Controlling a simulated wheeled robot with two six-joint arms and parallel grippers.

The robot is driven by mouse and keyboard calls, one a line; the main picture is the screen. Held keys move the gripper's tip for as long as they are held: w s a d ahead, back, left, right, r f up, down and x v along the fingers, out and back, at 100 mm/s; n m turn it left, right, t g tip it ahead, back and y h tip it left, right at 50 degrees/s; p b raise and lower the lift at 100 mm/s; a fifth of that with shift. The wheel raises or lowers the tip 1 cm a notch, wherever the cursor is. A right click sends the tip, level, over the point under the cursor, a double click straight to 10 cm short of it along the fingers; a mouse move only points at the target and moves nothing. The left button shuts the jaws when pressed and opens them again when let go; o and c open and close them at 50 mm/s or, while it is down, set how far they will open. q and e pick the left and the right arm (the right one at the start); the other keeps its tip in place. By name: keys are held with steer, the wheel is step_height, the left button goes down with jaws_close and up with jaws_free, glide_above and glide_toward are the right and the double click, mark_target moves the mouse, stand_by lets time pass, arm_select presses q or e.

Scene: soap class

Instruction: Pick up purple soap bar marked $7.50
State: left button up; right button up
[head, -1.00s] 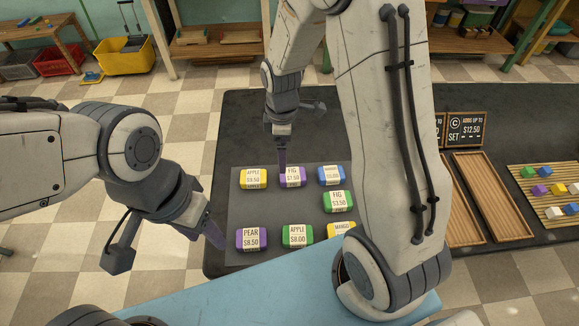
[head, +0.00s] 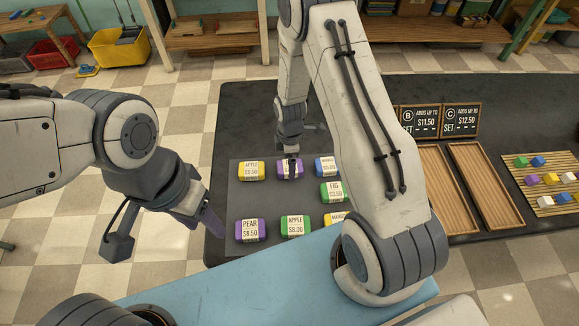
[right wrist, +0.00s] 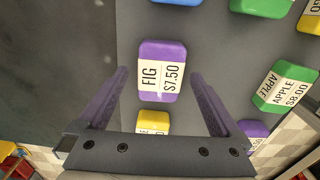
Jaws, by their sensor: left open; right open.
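The purple soap bar (right wrist: 162,50) has a cream label reading FIG $7.50 in the right wrist view. It also shows in the head view (head: 284,171), in the back row of the dark mat, partly covered by my right gripper. My right gripper (head: 292,157) is over it, pointing down. In the right wrist view its two purple-tinted fingers (right wrist: 160,84) are spread, with the bar's near part between and beyond their tips; nothing is held.
Beside the bar are a yellow APPLE bar (head: 251,171) and a blue bar (head: 326,166). A green FIG bar (head: 331,191), a green APPLE $8.00 bar (head: 295,226) and a yellow bar (head: 335,218) lie nearer. Wooden trays (head: 474,190) and set signs (head: 460,120) stand right.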

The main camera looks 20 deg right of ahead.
steer(key=shift+f, duration=0.3)
steer(key=c, duration=1.5)
steer(key=shift+r, duration=0.1)
